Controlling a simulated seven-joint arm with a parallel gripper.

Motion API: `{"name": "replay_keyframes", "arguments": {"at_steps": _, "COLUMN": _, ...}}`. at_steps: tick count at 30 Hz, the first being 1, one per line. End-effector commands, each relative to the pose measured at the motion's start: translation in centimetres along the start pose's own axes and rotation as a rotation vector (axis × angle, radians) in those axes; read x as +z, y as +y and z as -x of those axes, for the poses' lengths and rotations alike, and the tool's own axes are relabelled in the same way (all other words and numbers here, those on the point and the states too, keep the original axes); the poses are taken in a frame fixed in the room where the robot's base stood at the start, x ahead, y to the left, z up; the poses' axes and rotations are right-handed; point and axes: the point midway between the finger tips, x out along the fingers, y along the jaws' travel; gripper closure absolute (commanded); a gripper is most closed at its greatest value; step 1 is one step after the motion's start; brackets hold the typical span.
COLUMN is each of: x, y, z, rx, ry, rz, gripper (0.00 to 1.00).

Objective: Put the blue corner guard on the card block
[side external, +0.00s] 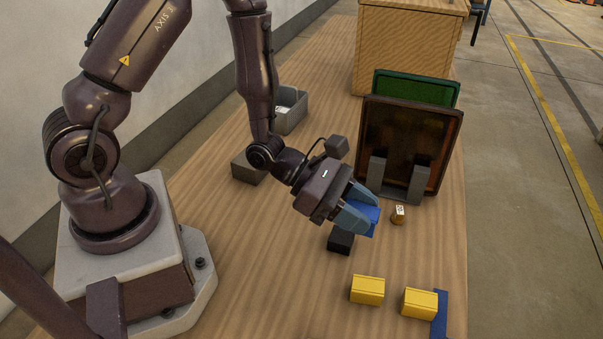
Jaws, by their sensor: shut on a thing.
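My gripper (358,208), with light blue-grey fingers, is shut on a blue piece (372,213), likely the blue corner guard, whose bright blue surface shows between and beyond the fingers. The fingers hide part of its shape. A black block (341,241) sits on the table just below the gripper in the picture. Two yellow blocks (368,290) (420,303) stand apart at the front right. Another blue piece (440,314) stands against the right side of the right yellow block. I cannot tell which block is the card block.
Dark framed panels, brown (405,140) and green (440,88), stand behind a grey bracket (399,185). A small brown-and-white object (398,214) is right of the gripper. A grey bin (292,110) and a wooden box (405,50) are at the back. The table's front middle is clear.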

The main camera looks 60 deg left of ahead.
Motion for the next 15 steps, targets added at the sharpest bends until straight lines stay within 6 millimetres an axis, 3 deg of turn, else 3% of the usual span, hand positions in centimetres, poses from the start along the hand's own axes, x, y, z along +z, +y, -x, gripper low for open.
{"name": "replay_keyframes", "arguments": {"at_steps": 5, "x": 0.0, "y": -1.2, "z": 0.0, "rx": -0.106, "ry": 0.002, "rz": -0.045, "gripper": 0.85}}
{"name": "replay_keyframes", "arguments": {"at_steps": 11, "x": -0.2, "y": -5.0, "z": 0.9, "rx": -0.398, "ry": 0.002, "rz": -0.165, "gripper": 0.85}}
{"name": "replay_keyframes", "arguments": {"at_steps": 15, "x": -1.0, "y": -7.7, "z": 2.6, "rx": -0.635, "ry": 0.002, "rz": -0.261, "gripper": 0.85}}
